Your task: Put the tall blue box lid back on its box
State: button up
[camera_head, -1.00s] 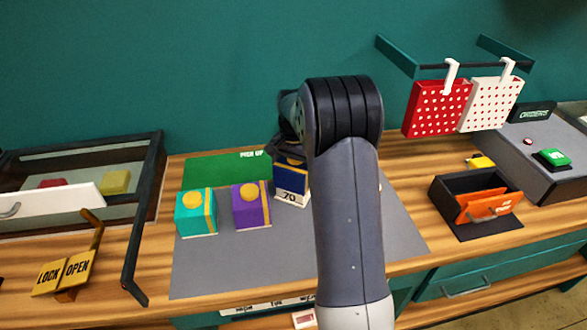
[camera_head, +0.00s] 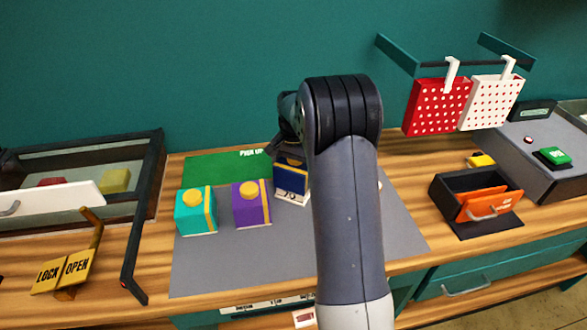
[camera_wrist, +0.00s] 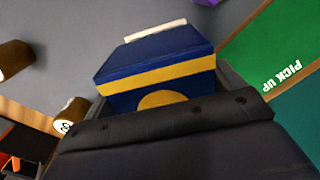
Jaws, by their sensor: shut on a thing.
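The tall blue box lid (camera_wrist: 160,58) has a yellow band and a round yellow spot. It fills the middle of the wrist view, between the fingers of my gripper (camera_wrist: 163,95), which is shut on it. In the head view the lid (camera_head: 292,178) shows just left of my arm, below my gripper (camera_head: 287,147). A white part with dark marks (camera_head: 291,197) shows right under the lid's lower edge, and a white strip shows beyond the lid in the wrist view. I cannot tell how far the lid sits over its box. My arm hides its right side.
A purple box (camera_head: 251,205) and a teal box (camera_head: 196,212) stand left of the lid on the grey mat (camera_head: 235,262). The green pick-up area (camera_head: 215,170) lies behind them. A black bin (camera_head: 450,190) with an orange piece stands right of my arm.

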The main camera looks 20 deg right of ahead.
jog(key=shift+f+b, duration=0.6)
jog(key=shift+f, duration=0.6)
dwell(1.0)
jog(key=o, duration=0.7)
jog(key=shift+o, duration=0.2)
jog(key=shift+r+p, duration=2.95)
jog(key=shift+r, duration=1.1)
jog(key=shift+f, duration=0.15)
